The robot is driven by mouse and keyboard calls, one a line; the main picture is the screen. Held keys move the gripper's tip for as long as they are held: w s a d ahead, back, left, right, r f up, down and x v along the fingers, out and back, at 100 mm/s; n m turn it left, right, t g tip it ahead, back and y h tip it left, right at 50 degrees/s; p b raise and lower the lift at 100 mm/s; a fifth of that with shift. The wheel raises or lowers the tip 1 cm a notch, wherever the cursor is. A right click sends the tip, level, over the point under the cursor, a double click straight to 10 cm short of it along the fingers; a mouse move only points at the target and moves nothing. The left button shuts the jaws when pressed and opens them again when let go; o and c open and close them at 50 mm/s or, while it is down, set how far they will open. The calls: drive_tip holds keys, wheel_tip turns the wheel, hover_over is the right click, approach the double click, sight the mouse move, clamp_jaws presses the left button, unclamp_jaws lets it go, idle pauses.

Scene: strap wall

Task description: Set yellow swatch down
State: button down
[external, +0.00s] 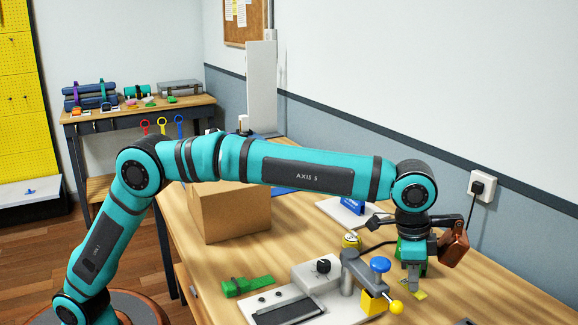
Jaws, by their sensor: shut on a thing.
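My gripper (413,284) points down over the right part of the wooden workbench (480,285). It is shut on the yellow swatch (420,294), a small flat yellow piece at the fingertips. The swatch is low, close to the bench top. I cannot tell whether it touches the wood. The fingers hide part of it.
A clamp fixture (355,272) with a blue knob (380,264) and a yellow ball handle (397,307) stands just left of my gripper. A green clamp (247,286), a cardboard box (230,212) and a white board (345,214) are further left. Bare wood lies to the right.

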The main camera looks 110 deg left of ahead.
drive_tip(key=shift+f, duration=2)
drive_tip(key=c, duration=1.4)
unclamp_jaws()
drive_tip(key=shift+f, duration=0.1)
drive_tip(key=shift+o, duration=0.2)
wheel_tip(320, 180, up, 12)
drive_tip(key=s, duration=0.1)
drive_tip(key=shift+s, duration=0.4)
